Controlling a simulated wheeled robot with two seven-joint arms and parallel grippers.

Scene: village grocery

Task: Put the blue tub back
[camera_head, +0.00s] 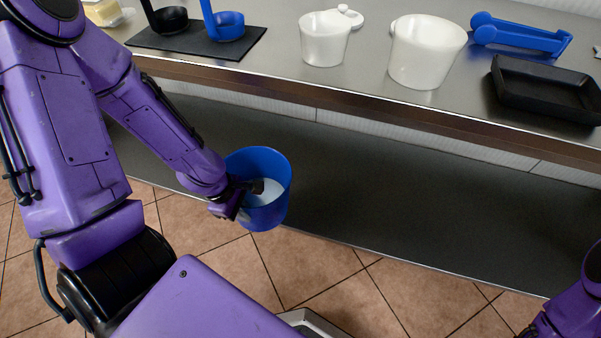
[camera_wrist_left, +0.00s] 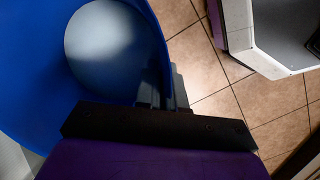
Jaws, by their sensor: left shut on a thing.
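The blue tub (camera_head: 262,213) is held upright by my left gripper (camera_head: 250,188), which is shut on its left wall. White contents show inside the tub. The tub is in front of the counter, lower than the countertop and near the dark lower shelf. In the left wrist view the tub (camera_wrist_left: 30,90) fills the upper left, with the gripper (camera_wrist_left: 165,95) at its wall. At the right edge of the head view a purple part of my right arm shows; its fingers cannot be made out.
The lower shelf (camera_head: 400,180) is bare. The tiled floor (camera_head: 330,265) lies in front.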

